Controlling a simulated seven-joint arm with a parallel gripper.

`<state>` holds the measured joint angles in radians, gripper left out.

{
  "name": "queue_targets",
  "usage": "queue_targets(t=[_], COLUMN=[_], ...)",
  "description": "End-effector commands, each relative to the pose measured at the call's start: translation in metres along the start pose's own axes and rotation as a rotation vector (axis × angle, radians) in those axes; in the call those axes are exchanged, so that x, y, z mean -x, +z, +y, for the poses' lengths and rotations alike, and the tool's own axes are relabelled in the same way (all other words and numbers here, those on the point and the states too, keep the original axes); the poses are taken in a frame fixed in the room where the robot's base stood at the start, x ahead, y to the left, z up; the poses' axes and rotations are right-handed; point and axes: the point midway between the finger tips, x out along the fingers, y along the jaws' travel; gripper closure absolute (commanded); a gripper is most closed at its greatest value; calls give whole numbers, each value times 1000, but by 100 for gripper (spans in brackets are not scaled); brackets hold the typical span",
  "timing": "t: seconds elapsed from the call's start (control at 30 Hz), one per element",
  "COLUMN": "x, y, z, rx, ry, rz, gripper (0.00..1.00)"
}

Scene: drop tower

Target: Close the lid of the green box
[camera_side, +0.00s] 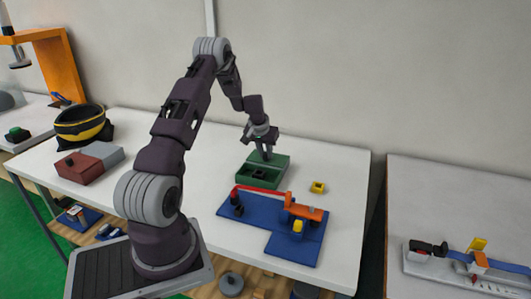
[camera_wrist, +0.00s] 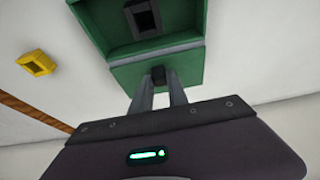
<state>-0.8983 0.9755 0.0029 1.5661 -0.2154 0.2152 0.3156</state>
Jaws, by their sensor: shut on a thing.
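The green box (camera_side: 258,178) stands on the white table behind the blue base, with a dark square piece inside. In the wrist view the box (camera_wrist: 188,25) is at the top, with the dark square piece (camera_wrist: 142,20) in it. Its green lid (camera_side: 281,160) is open at the back of the box; it also shows in the wrist view (camera_wrist: 125,78), below the box. My gripper (camera_side: 266,155) is at the lid, and in the wrist view the fingers (camera_wrist: 158,80) are shut on a small dark knob at the lid. The exact lid angle is hard to tell.
A blue base (camera_side: 255,222) with a red bar and orange parts lies in front of the box. A small yellow square piece (camera_side: 318,187) lies to the right. A red box (camera_side: 79,168), a grey block and a yellow-black bowl (camera_side: 80,124) stand at the left.

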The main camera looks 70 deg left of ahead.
Motion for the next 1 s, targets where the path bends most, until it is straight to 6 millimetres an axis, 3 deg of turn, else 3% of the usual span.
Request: queue_targets(t=[0.47,0.8,1.0], x=[2,30,38], y=[3,74,90], z=[-1,-2,-1], rx=[2,2,2], ry=[-2,-4,-2], rz=[1,-1,1], gripper=[100,100,100])
